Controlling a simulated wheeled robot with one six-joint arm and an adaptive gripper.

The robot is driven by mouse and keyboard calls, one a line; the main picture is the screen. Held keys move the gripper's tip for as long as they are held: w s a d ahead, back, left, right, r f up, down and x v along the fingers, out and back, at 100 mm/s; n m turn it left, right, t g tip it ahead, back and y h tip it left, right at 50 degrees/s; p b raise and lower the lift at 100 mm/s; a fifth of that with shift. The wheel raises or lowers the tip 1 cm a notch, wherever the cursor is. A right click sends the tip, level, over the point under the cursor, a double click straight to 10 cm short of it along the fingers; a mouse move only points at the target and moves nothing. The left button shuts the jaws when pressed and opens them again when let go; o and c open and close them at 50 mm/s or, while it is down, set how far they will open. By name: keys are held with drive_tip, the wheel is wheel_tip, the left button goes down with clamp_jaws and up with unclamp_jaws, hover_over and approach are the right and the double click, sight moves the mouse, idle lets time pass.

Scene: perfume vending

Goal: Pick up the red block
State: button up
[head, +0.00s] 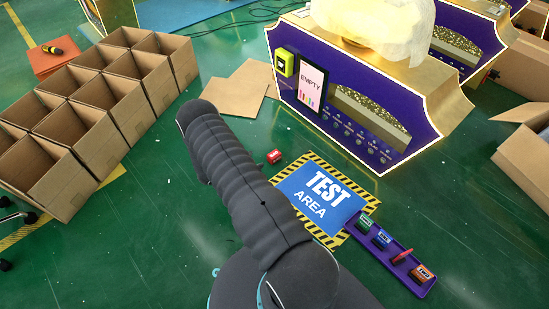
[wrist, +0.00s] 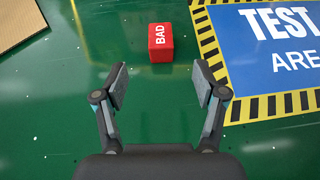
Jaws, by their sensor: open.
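The red block (head: 275,156) lies on the green floor, just off the upper left corner of the test area mat (head: 317,198) in the head view. In the wrist view the red block (wrist: 160,43) shows white letters reading "BAD". My gripper (wrist: 160,80) is open and empty in the wrist view. The block is ahead of the fingertips, roughly in line with the gap between them, and apart from both fingers. In the head view my arm covers the floor left of the mat, and the gripper itself cannot be made out.
A purple tray (head: 385,257) with several small items stands right of the mat. The purple and gold vending machine (head: 366,117) stands behind. Open cardboard boxes (head: 140,95) fill the left, and flat cardboard (head: 229,92) lies behind the block. Green floor around the block is clear.

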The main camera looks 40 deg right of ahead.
sight(273, 155)
drive_tip(key=shift+s+d+f, duration=0.1)
drive_tip(key=shift+f, duration=0.4)
drive_tip(key=x, duration=0.8)
drive_tip(key=shift+b, duration=0.35)
drive_tip(key=shift+r+x, duration=0.15)
drive_tip(key=shift+x, duration=1.25)
drive_tip(key=shift+r+x, duration=0.1)
drive_tip(key=shift+x, duration=1.35)
drive_tip(key=c, duration=1.3)
